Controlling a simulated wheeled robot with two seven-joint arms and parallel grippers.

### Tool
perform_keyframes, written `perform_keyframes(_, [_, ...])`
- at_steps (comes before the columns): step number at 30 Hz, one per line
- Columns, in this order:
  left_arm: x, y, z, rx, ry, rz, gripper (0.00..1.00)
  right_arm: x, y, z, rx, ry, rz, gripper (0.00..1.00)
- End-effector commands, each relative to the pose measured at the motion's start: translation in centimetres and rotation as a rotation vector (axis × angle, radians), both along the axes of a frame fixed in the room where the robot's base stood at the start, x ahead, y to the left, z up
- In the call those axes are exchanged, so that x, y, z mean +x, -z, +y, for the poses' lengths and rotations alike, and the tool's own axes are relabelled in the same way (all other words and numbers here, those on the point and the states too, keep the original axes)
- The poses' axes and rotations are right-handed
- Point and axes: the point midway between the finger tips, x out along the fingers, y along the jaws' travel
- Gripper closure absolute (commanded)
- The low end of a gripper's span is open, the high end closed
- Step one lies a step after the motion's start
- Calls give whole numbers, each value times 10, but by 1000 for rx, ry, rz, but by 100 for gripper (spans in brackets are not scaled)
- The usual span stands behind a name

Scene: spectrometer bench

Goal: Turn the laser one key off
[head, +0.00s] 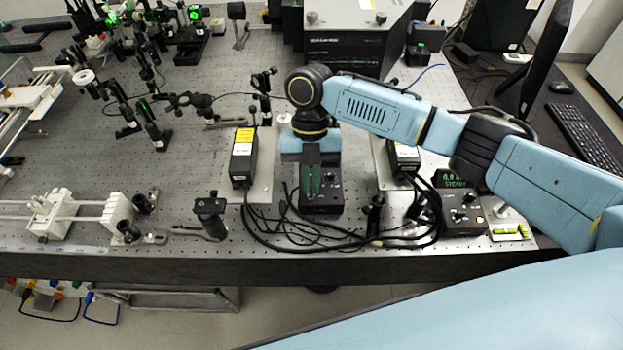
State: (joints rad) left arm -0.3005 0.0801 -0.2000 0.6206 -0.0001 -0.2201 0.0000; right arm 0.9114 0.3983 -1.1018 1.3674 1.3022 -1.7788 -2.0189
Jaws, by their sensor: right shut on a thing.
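A black laser controller box (330,204) with knobs on its front panel stands near the table's front edge, at the middle of the view. My right gripper (312,192) points down over this box, its fingers shut at the box's panel. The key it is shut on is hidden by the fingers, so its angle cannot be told. The fingers and wrist also cover the box's display. A second black controller box (463,215) with a green lit display stands to the right, apart from the gripper. My left gripper is not in view.
Loose black cables (270,232) lie around the boxes. A black laser head with a yellow label (243,158) is left of my gripper, and another laser head (404,158) is right of it. A post mount (210,212) stands at the front. Optics fill the back left.

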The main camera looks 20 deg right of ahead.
Motion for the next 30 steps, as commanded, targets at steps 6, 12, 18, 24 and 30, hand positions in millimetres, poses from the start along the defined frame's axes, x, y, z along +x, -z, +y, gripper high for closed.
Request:
perform_keyframes(6, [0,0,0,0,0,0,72,1,-1,0,0,-3,-4,100])
perform_keyframes(12, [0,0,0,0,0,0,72,1,-1,0,0,-3,-4,86])
perform_keyframes(18, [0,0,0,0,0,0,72,1,0,0,0,-2,-2,72])
perform_keyframes(24, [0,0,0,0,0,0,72,1,-1,0,0,-1,-2,72])
perform_keyframes(30, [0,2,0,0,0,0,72,9,-21,-2,0,-1,-5,72])
